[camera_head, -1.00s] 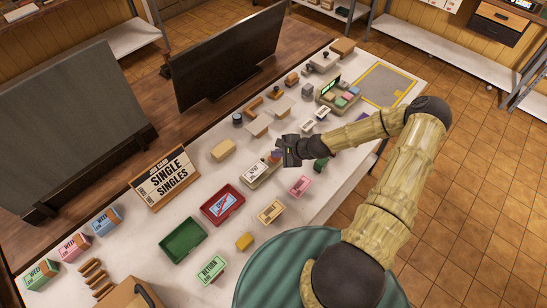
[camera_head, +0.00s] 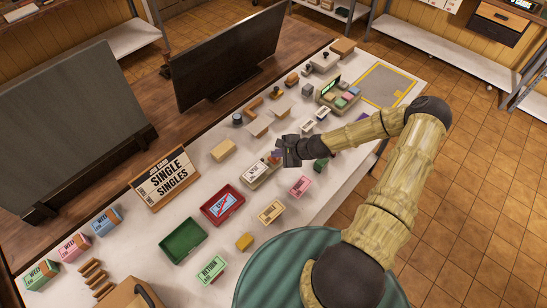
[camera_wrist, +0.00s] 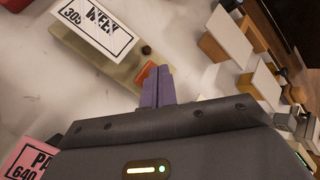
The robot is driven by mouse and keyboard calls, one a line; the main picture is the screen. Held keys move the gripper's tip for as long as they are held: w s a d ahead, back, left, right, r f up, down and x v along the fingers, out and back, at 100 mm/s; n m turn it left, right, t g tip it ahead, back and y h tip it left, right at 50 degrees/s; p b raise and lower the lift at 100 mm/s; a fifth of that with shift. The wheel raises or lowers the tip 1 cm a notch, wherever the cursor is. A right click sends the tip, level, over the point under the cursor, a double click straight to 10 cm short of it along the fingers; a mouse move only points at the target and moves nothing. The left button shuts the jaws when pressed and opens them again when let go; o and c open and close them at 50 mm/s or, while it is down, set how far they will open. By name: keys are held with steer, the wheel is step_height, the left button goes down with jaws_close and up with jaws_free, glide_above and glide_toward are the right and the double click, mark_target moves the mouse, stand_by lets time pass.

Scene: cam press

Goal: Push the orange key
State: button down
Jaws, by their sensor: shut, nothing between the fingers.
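The orange key (camera_wrist: 146,75) shows in the wrist view as a small bar on a pale greenish device (camera_wrist: 115,62). A "WEEK" card (camera_wrist: 97,22) lies at the device's far end, and a small dark knob sits near the key. My gripper (camera_wrist: 160,74) is shut and empty; its purple fingertips appear right beside the key and partly cover it. I cannot tell whether they touch it. In the head view my gripper (camera_head: 279,154) is at the right end of the device (camera_head: 256,180), and the key is too small to make out.
A pink card block (camera_wrist: 30,160) is close by at lower left in the wrist view. Stamps and a keypad device (camera_head: 340,94) stand farther back.

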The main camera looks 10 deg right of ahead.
steer(key=shift+f, duration=0.15)
stand_by(0.4)
steer(key=shift+f+b, duration=0.3)
steer(key=shift+b, duration=0.1)
steer(key=shift+r+p, duration=0.3)
steer(key=shift+r, duration=0.25)
steer(key=shift+r+p, duration=2.15)
steer(key=shift+r, duration=0.8)
